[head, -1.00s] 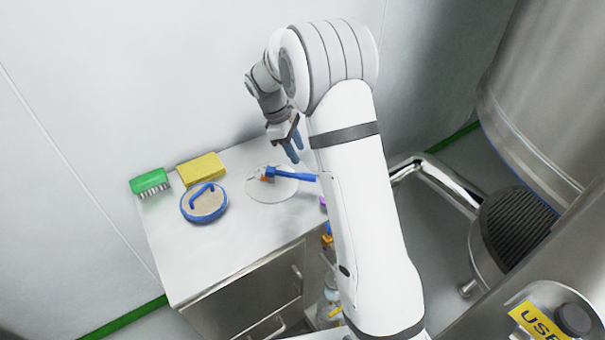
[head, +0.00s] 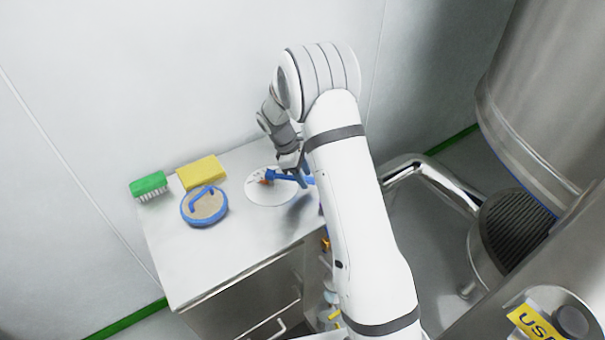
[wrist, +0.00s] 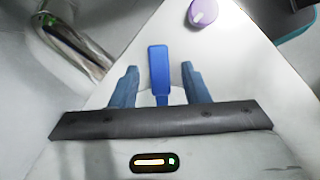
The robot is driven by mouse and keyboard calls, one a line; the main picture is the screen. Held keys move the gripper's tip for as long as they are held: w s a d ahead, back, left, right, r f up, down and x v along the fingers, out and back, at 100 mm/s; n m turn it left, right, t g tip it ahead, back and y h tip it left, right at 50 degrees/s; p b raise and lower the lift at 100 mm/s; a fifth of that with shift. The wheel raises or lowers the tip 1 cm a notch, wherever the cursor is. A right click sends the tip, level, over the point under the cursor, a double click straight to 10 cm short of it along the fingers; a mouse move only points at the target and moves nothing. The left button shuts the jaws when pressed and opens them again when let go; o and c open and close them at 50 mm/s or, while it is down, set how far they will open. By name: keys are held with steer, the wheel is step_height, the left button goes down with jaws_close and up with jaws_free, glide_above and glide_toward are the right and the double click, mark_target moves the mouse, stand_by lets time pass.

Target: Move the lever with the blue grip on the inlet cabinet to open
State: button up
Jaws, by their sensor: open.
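The lever with the blue grip (head: 284,176) stands on a round white plate (head: 262,196) on top of the inlet cabinet (head: 222,255). Its orange-red hub shows at the left end and the grip points right, partly hidden by my arm. In the wrist view the blue grip (wrist: 159,72) lies between my two blue fingers, with a gap on each side. My gripper (wrist: 158,84) is open around the grip and not closed on it. In the head view my gripper is at the lever, its fingers partly hidden.
A green brush (head: 149,185), a yellow sponge (head: 202,171) and a round blue-rimmed disc with a blue handle (head: 204,206) sit left of the lever. A purple knob (wrist: 202,13) shows ahead in the wrist view. A large steel vessel (head: 545,110) stands right.

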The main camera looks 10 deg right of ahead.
steer(key=shift+c, duration=0.4)
jaws_close()
steer(key=shift+a, duration=0.1)
